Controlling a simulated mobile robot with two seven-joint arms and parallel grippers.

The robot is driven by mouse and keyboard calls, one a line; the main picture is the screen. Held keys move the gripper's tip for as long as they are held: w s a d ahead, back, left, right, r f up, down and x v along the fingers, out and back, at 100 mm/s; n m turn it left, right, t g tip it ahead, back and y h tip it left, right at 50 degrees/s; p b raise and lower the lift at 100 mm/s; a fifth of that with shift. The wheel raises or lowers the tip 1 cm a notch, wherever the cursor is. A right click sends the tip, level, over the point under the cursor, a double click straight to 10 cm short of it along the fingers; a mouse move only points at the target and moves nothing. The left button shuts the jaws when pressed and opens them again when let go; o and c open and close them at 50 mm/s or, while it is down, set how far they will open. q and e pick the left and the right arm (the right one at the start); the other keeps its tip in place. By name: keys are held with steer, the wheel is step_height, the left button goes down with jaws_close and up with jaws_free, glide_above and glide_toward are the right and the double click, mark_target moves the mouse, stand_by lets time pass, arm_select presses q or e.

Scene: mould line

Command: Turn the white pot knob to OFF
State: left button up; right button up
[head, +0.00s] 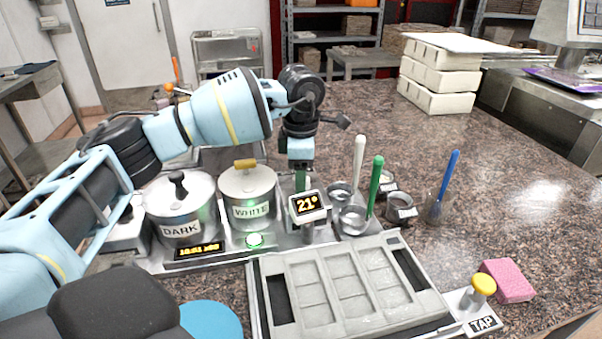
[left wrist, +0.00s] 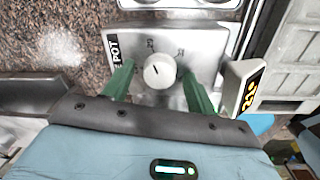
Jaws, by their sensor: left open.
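The white pot knob (left wrist: 159,71) is a round white dial on a metal panel (left wrist: 120,40) whose partly covered label ends in "POT". A short dark mark on the dial points roughly toward the top of the left wrist view; the small markings around it are too small to read. My left gripper (left wrist: 157,88) is open, with one green finger on each side of the knob; I cannot tell whether they touch it. In the head view my left gripper (head: 301,178) points down behind the temperature display (head: 307,204), right of the white pot (head: 247,212), and the knob is hidden.
The dark pot (head: 181,212) stands left of the white pot. A mould (head: 352,328) lies in front, beside a yellow-topped TAP knob (head: 483,285) and pink sponge (head: 508,281).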

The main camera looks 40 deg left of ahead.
arm_select(q)
steer(key=shift+c, duration=0.4)
arm_select(e)
steer(key=shift+w, duration=0.2)
arm_select(q)
steer(key=c, duration=0.9)
steer(key=shift+r+n+p, duration=0.15)
steer(key=shift+n+p, duration=0.6)
steer(key=shift+n, duration=0.15)
steer(key=n+p, duration=0.2)
steer(key=n, duration=0.1)
steer(key=shift+r, duration=0.15)
steer(key=n+p, duration=0.3)
steer(key=n, duration=0.2)
steer(key=shift+n, duration=0.3)
steer(key=shift+w+f+n+g+p, duration=0.15)
steer(key=shift+n+p, duration=0.25)
steer(key=shift+n, duration=0.5)
steer(key=shift+s+f+n+g+p, duration=0.15)
steer(key=shift+n+p, duration=0.2)
steer(key=shift+n, duration=0.55)
arm_select(e)
steer(key=w+d+r+t, duration=0.1)
steer(key=w+r+t, duration=0.1)
steer(key=w+r, duration=0.5)
steer(key=shift+r, duration=1.7)
arm_select(q)
steer(key=shift+w, duration=0.1)
arm_select(e)
steer(key=shift+w, duration=0.1)
